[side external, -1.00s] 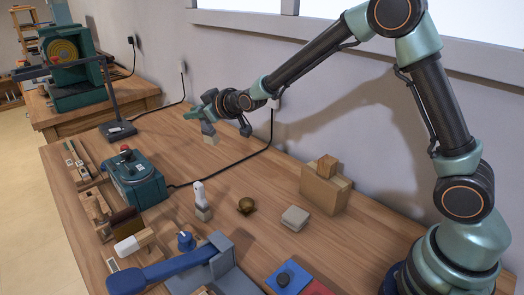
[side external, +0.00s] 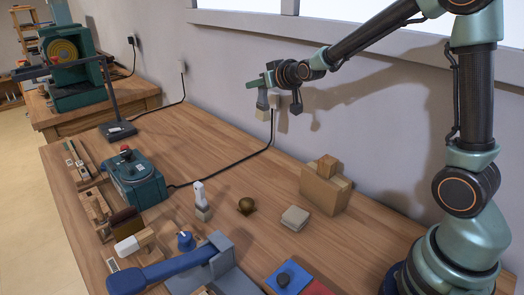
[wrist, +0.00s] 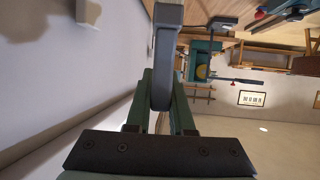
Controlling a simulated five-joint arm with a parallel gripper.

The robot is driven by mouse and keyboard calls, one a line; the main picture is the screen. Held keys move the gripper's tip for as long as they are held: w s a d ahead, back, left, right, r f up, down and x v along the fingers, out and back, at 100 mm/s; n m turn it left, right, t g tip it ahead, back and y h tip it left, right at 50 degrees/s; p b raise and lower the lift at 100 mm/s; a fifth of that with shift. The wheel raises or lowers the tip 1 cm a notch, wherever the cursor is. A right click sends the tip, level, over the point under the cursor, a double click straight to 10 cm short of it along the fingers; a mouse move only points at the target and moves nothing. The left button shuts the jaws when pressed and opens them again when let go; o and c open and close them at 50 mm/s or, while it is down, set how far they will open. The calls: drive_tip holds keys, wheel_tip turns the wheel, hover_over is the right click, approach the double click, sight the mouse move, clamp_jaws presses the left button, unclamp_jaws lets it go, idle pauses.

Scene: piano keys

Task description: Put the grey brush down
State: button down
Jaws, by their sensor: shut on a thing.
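My gripper (side external: 262,82) is raised high above the far part of the workbench, close to the wall. It is shut on the grey brush (side external: 262,100), which hangs down from the jaws with its pale bristle end (side external: 262,115) lowest and clear of the bench top. In the wrist view, the grey brush (wrist: 163,85) stands between the two green fingers of my gripper (wrist: 162,72). Its bristle end is not clearly seen there.
The wooden bench (side external: 235,150) has free room at its back middle, crossed by a black cable (side external: 235,160).

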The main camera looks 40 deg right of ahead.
wheel_tip(320, 180, down, 20)
drive_tip(key=shift+d+r, duration=0.1)
drive_tip(key=shift+r, duration=0.1)
idle(0.4)
drive_tip(key=shift+f, duration=0.1)
drive_tip(key=c, duration=0.8)
unclamp_jaws()
drive_tip(key=s+a+r+g, duration=0.2)
drive_tip(key=s+r, duration=0.4)
drive_tip(key=s, duration=0.3)
drive_tip(key=s+a+r+n+g+y, duration=0.1)
drive_tip(key=s+a+r+g, duration=0.2)
drive_tip(key=s+r, duration=0.3)
drive_tip(key=s+a+r+g, duration=0.2)
drive_tip(key=s+r, duration=0.4)
drive_tip(key=s, duration=0.6)
drive_tip(key=shift+s+a+r+n+g+y, duration=0.2)
drive_tip(key=shift+s+a+n+g+y, duration=0.15)
drive_tip(key=shift+a, duration=0.35)
